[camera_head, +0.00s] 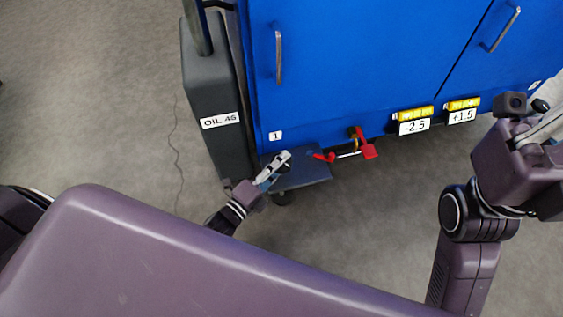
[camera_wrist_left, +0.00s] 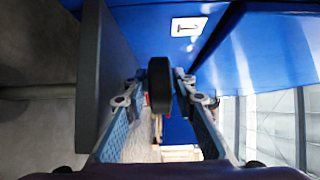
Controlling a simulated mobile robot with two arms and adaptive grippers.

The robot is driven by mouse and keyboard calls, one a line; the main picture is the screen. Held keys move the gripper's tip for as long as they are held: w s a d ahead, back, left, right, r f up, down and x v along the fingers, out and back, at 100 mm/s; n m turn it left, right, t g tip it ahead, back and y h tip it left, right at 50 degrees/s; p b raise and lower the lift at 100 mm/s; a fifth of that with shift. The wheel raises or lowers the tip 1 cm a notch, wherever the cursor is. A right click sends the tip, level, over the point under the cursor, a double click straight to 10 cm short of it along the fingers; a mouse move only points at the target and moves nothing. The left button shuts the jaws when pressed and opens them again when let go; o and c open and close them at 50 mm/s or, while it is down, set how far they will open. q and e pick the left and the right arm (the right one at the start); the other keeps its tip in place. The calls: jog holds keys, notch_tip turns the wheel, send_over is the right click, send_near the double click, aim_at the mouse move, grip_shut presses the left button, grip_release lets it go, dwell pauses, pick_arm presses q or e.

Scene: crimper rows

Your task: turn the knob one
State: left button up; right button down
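The label reading 1 (camera_head: 276,135) is at the lower left of the blue cabinet front and also shows in the left wrist view (camera_wrist_left: 188,26). In that view a black knob (camera_wrist_left: 160,84), seen edge-on, stands below the label. My left gripper (camera_head: 287,156) is at the cabinet's lower left corner. In the wrist view its fingertips (camera_wrist_left: 160,78) lie on both sides of the knob, very close to it. I cannot tell whether both touch it. In the head view the gripper mostly hides the knob. My right gripper (camera_head: 545,125) is at the right edge, its fingers unclear.
A red-handled part (camera_head: 368,151) sticks out beneath the blue cabinet (camera_head: 345,65). A dark tank labelled OIL 45 (camera_head: 205,85) stands left of the cabinet. A thin cable lies on open grey floor.

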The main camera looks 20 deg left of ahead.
pick_arm(q)
jog(key=v, duration=1.2)
